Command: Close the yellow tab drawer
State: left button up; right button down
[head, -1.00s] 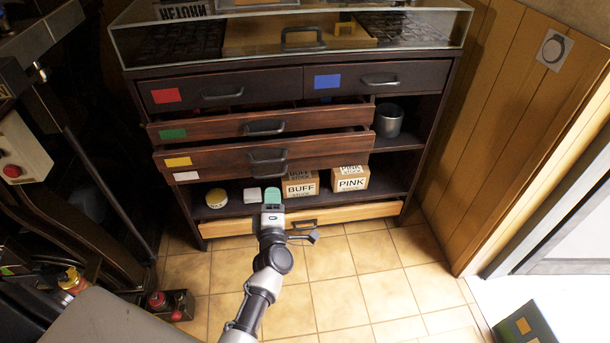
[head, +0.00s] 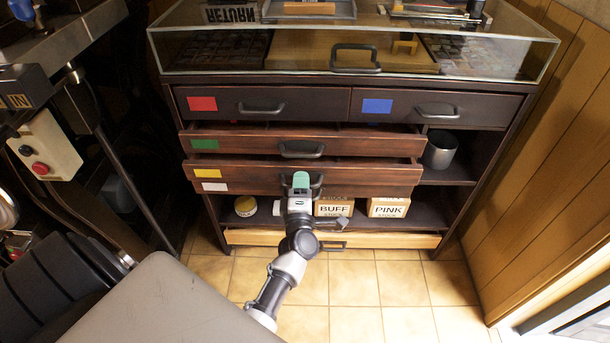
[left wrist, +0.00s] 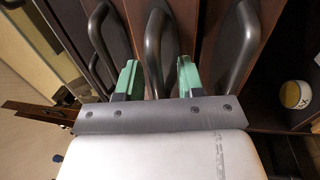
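The yellow tab (head: 208,170) marks a dark wood drawer front (head: 250,172) in the middle of the cabinet. This drawer stands out from the cabinet, under the green-tab drawer (head: 240,143) and just above the white tab (head: 215,187). My left gripper (head: 301,182) is in front of the yellow and white drawer fronts and partly hides their handles. In the left wrist view its two green fingers (left wrist: 158,77) are spread apart. A dark curved handle (left wrist: 155,45), apparently the yellow drawer's, lies between them; contact is unclear. My right gripper is out of view.
The green-tab drawer also stands out above. A glass-topped case (head: 350,50) sits on the cabinet. Stock boxes (head: 388,207) and a round yellow container (head: 245,206) stand on the lower shelf. A pale wood drawer (head: 400,240) lies below. A press is at left.

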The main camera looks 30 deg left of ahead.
pick_arm(q)
jog(key=shift+s+r, duration=0.1)
jog(key=shift+s, duration=0.05)
jog(key=shift+c, duration=0.9)
grip_shut()
jog(key=x, duration=0.3)
jog(key=b+x, duration=0.1)
jog(key=shift+w+a+f, duration=0.1)
jog(key=shift+w+f, duration=0.25)
jog(key=shift+f, duration=0.1)
jog(key=shift+s, duration=0.1)
jog(key=shift+o, duration=0.9)
grip_release()
jog(key=shift+r, duration=0.1)
